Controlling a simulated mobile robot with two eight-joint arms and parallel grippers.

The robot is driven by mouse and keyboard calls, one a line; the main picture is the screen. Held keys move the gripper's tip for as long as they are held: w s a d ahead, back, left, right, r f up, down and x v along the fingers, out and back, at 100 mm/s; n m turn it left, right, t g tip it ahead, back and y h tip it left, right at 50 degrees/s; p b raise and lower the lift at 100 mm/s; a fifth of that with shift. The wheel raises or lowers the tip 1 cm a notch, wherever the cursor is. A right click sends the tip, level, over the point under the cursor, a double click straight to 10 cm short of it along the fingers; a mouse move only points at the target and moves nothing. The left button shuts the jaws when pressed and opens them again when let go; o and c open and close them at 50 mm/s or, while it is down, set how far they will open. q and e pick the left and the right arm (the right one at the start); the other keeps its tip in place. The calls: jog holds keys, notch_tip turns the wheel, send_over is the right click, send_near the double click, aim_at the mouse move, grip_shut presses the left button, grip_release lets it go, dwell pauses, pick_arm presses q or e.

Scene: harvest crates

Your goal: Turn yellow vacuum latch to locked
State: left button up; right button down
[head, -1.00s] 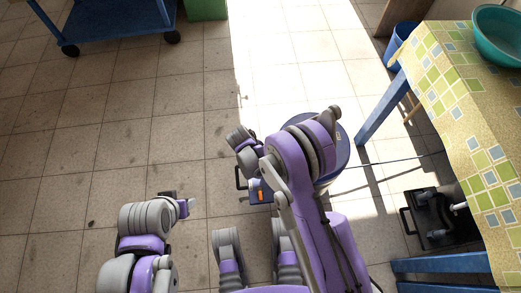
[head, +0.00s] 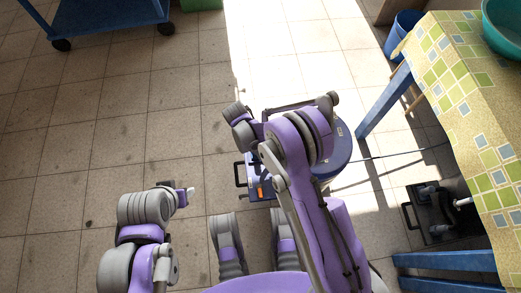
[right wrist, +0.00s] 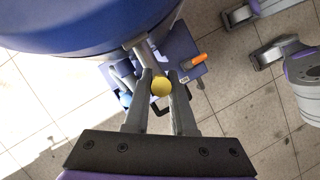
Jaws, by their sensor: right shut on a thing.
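The vacuum has a round blue body (head: 338,147), partly hidden by my right arm in the head view. Its blue base, with an orange lever, shows beside my right arm. In the right wrist view the blue body (right wrist: 90,28) fills the top left, and the orange lever (right wrist: 198,60) is to the right. The round yellow latch (right wrist: 161,87) sits between the fingertips of my right gripper (right wrist: 160,84), which is shut on it. My left gripper (head: 186,195) hangs over the floor at lower left, away from the vacuum; its finger gap is unclear.
A table with a checked cloth (head: 455,90) stands at right, with a teal bowl (head: 507,35) on it. A blue bucket (head: 402,38) is behind its leg. A black device (head: 435,212) lies at lower right. A blue trolley (head: 105,22) is at upper left. The left floor is clear.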

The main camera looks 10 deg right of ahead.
jog(key=c, duration=0.8)
grip_release()
jog(key=shift+o, duration=0.2)
jog(key=p+v, duration=0.2)
jog(key=v, duration=0.8)
jog(key=shift+r+p, duration=0.35)
jog(key=shift+w+a, duration=0.1)
